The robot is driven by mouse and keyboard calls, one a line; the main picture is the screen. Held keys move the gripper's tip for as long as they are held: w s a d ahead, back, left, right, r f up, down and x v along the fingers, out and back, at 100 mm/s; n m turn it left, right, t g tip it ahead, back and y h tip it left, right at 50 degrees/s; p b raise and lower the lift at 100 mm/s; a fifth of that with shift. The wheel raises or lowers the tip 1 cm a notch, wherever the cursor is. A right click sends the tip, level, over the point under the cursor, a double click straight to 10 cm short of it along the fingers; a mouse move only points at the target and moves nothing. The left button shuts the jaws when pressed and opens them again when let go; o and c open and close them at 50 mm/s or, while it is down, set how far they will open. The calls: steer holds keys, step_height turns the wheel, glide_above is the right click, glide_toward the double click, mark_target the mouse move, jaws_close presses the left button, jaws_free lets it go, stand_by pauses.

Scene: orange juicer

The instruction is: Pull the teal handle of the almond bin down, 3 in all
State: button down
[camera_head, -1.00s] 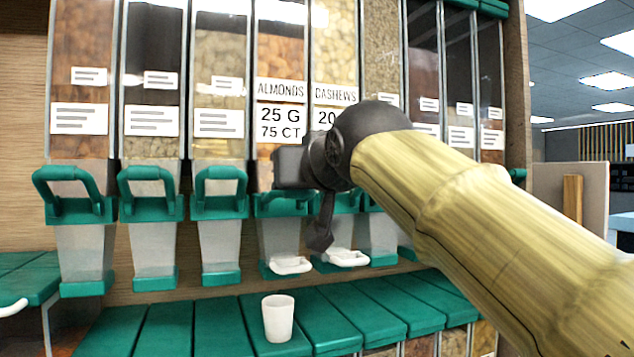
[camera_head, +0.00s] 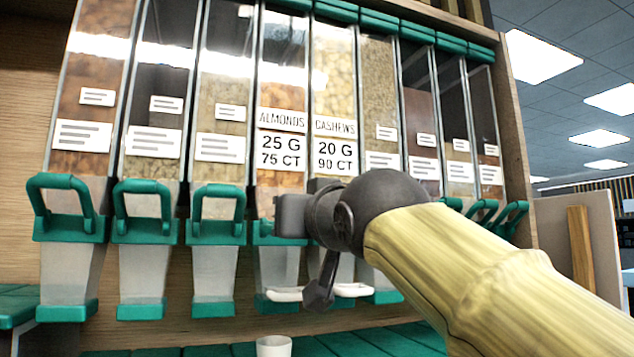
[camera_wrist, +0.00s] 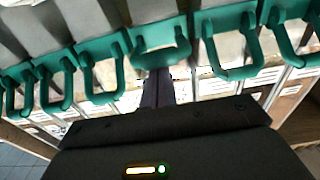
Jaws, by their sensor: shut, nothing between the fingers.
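The almond bin (camera_head: 283,85) stands mid-row in the head view, labelled ALMONDS, 25 G, 75 CT. Part of its teal handle piece (camera_head: 262,232) shows beside my gripper, which hides the rest. My gripper (camera_head: 318,294) is in front of the almond and cashew outlets, fingers shut, pointing down in the picture. In the wrist view my dark fingers (camera_wrist: 157,88) are shut and empty. They overlap the lower edge of the middle teal handle (camera_wrist: 160,52); I cannot tell whether they touch it. A white cup (camera_head: 274,346) stands below the almond outlet, cut off by the frame.
The cashew bin (camera_head: 335,75) adjoins on the right. Bins to the left have raised teal loop handles, the nearest one (camera_head: 217,212) close by. White pieces sit under the almond outlet (camera_head: 286,294) and the cashew outlet (camera_head: 353,290). A teal counter (camera_head: 370,343) lies below.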

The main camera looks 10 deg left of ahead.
steer(key=shift+w+a+f, duration=0.1)
steer(key=shift+w+f, duration=0.05)
steer(key=shift+f, duration=0.2)
step_height(320, 180, up, 4)
steer(key=r+p, duration=0.1)
steer(key=p, duration=0.3)
steer(key=f+b+v, duration=0.1)
steer(key=b+v, duration=0.3)
steer(key=v, duration=0.5)
steer(key=shift+f, duration=0.2)
stand_by(0.9)
